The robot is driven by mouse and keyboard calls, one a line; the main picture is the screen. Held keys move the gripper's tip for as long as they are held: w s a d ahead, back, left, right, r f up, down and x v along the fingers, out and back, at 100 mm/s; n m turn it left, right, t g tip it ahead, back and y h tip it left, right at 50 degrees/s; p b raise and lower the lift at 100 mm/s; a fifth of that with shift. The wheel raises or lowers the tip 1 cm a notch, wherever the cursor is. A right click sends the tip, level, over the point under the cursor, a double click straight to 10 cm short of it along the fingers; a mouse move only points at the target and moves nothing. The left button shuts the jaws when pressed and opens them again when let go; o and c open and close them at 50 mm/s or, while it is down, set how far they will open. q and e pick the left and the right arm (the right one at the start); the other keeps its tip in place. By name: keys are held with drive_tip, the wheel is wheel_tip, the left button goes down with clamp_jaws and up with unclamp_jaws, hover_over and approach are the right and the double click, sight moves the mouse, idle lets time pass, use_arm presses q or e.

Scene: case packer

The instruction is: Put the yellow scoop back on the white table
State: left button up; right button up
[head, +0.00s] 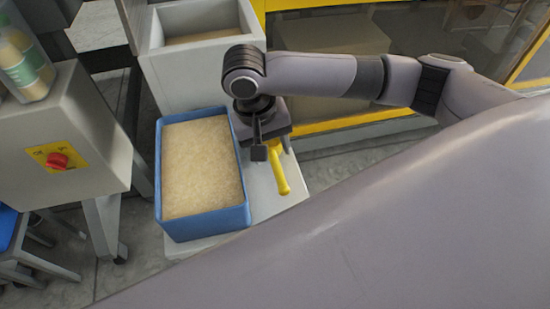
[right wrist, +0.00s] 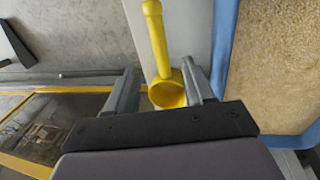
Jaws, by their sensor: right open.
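The yellow scoop (head: 280,172) is over the white table (head: 262,200), in the strip to the right of the blue bin, and appears to lie on it. Its handle points toward the table's front right. My right gripper (head: 260,146) is above the scoop's bowl end and hides that end in the head view. In the right wrist view the gripper (right wrist: 162,88) is open, with the scoop's bowl (right wrist: 168,96) between its spread fingers and a gap showing on the left side. The white table (right wrist: 188,30) shows behind the handle. My left gripper is out of view.
A blue bin (head: 208,230) full of pale grain takes up most of the table, close beside the scoop. A grey hopper box (head: 155,60) stands behind it. A grey cabinet with a red knob (head: 57,160) is at left. A yellow-framed machine (head: 330,125) stands at the back right.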

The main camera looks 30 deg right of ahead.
drive_tip(key=r, duration=0.3)
drive_tip(key=shift+a+r, duration=0.35)
drive_tip(key=shift+r, duration=0.05)
